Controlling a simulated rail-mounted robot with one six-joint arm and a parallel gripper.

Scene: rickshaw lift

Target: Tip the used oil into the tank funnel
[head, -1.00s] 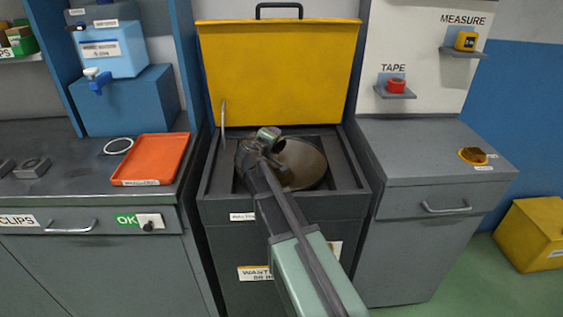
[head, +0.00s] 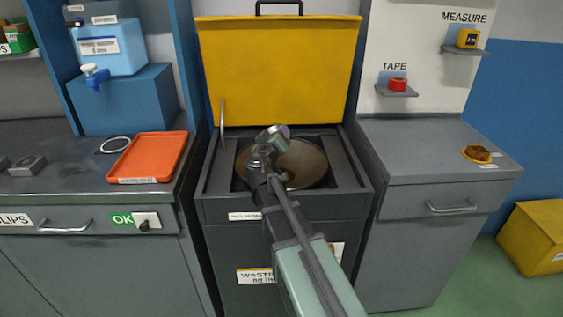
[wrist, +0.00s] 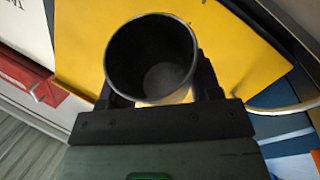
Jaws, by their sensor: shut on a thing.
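The waste tank (head: 225,208) is a dark grey cabinet with its yellow lid (head: 280,70) standing open behind it. A round brownish funnel (head: 308,165) is set in its top. My gripper (head: 266,158) is shut on a small cup (head: 273,139) and holds it above the left part of the funnel. The cup looks tilted in the head view. In the wrist view, I look into the cup's round, dark inside (wrist: 150,50), between the dark fingers. A greyer patch shows at its bottom; I cannot tell whether oil is there. My arm hides part of the funnel.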

